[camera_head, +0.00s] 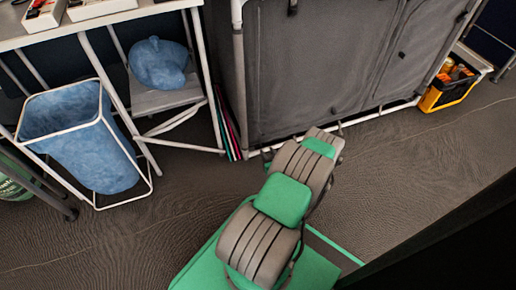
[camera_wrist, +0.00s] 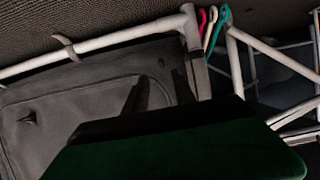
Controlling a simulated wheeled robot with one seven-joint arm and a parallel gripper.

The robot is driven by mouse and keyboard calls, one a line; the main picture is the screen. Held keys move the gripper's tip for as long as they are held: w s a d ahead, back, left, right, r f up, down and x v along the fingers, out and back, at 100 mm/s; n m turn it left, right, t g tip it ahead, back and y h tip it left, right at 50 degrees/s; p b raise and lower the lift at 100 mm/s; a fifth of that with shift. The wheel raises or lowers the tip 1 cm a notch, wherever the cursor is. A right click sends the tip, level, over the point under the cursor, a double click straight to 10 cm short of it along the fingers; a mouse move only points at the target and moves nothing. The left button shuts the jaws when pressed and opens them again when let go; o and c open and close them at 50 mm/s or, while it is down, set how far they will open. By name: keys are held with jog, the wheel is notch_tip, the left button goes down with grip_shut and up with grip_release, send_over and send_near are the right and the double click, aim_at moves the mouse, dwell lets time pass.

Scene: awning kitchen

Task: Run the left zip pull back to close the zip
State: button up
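The grey fabric cabinet front (camera_head: 320,65) stands in a pale tubular frame in the head view. Seams run down it, and a small dark tab (camera_head: 292,7) shows at its top left. Another small dark tab (camera_head: 402,55) sits farther right; I cannot tell which is the left zip pull. In the wrist view the cabinet cloth (camera_wrist: 75,105) fills the lower left, with a dark tab (camera_wrist: 29,118) on it. My gripper (camera_wrist: 168,86) shows two dark fingers apart with nothing seen between them. In the head view my arm hides its fingertips, low before the cabinet.
A blue cloth bin (camera_head: 85,140) in a white frame and a low stand (camera_head: 165,98) with a blue bundle are left. A yellow-black crate (camera_head: 447,92) is right. Coloured strips (camera_head: 228,125) lean by the cabinet's left leg. Grey floor (camera_head: 390,180) is clear.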

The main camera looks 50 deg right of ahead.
aim_at(261, 145)
jog(key=b+x, duration=0.1)
jog(key=x, duration=0.3)
jog(key=b+x, duration=0.1)
jog(key=x, duration=0.1)
jog(key=shift+w+a+f+b, duration=0.2)
jog(key=shift+f+b, duration=0.05)
jog(key=shift+b, duration=0.05)
jog(key=shift+w+d, duration=0.2)
jog(key=shift+w, duration=0.05)
jog(key=shift+c, duration=0.2)
jog(key=c, duration=0.6)
grip_shut()
jog(key=shift+a, duration=0.15)
